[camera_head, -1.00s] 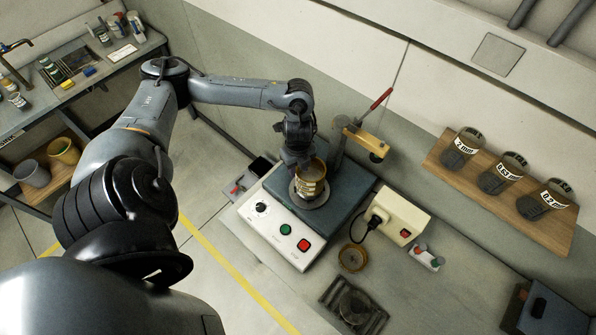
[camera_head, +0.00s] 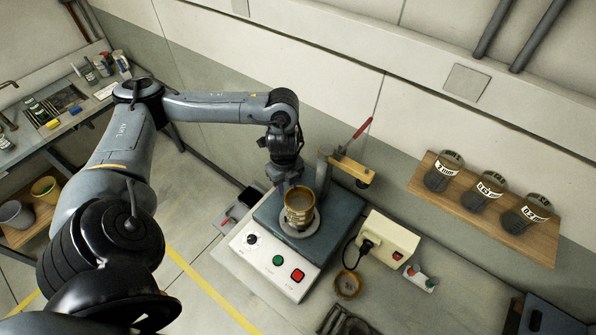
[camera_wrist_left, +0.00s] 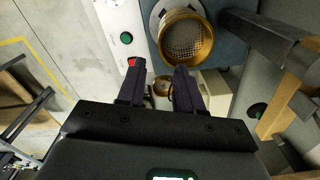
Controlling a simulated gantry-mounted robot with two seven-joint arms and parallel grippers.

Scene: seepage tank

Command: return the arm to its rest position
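My left arm comes in from the left in the head view. Its gripper (camera_head: 284,183) points down just behind and left of the brass sieve stack (camera_head: 299,212). The stack stands upright on the shaker's round plate and also shows in the left wrist view (camera_wrist_left: 186,42), with its mesh visible from above. In that view my left gripper (camera_wrist_left: 160,72) has its two dark fingers apart with nothing between them, and the stack lies beyond the fingertips. My right gripper is in neither view.
The shaker (camera_head: 272,262) has green and red buttons. A post with a yellow arm and red handle (camera_head: 347,165) stands close behind it. A cream power box (camera_head: 389,243) and brass ring (camera_head: 348,285) are to the right. A wall shelf (camera_head: 430,205) holds several labelled beakers.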

